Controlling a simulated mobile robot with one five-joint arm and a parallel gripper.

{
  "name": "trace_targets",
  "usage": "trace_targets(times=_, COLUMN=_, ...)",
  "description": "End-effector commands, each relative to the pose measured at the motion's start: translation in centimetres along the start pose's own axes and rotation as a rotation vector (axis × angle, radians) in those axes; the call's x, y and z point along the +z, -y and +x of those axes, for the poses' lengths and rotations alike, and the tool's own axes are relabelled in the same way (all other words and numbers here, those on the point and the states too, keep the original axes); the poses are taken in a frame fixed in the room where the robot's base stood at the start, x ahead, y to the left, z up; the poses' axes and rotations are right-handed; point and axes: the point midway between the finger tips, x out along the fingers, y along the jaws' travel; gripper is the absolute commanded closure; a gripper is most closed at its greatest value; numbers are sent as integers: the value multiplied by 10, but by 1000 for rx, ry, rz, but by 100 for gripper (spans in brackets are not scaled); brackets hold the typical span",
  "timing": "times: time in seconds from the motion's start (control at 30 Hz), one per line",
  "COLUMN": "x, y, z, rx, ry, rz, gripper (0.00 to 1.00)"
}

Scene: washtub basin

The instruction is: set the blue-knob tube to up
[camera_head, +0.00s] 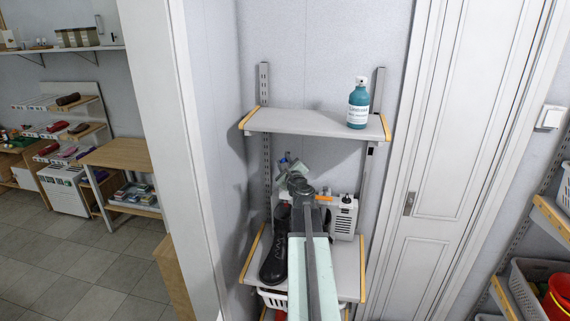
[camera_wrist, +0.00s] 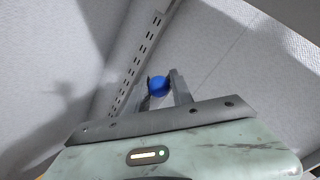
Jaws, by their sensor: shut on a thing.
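The blue knob (camera_wrist: 159,86) shows in the wrist view as a round blue ball between the two dark fingers of my gripper (camera_wrist: 161,78). The fingers are closed against its sides. The tube itself is hidden behind the knob and fingers, so I cannot tell its tilt. In the head view my gripper (camera_head: 288,164) is below the upper shelf and near the back wall. My own arm covers much of the space behind it there.
The upper shelf (camera_head: 300,123) holds a teal bottle (camera_head: 358,105) at its right. The lower shelf (camera_head: 345,262) holds a black shoe (camera_head: 273,258) and a white-grey device (camera_head: 343,217) close to my arm. A white door (camera_head: 445,200) stands to the right.

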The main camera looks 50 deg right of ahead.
Motion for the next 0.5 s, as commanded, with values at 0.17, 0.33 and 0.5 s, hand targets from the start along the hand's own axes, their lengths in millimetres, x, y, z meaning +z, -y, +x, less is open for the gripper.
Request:
trace_targets(times=0.17, x=7, y=0, z=2, rx=9, ry=9, rz=2, gripper=100)
trace_targets(times=0.33, x=7, y=0, z=2, rx=9, ry=9, rz=2, gripper=100)
trace_targets(times=0.5, x=6, y=0, z=2, rx=7, ry=6, rz=2, gripper=51)
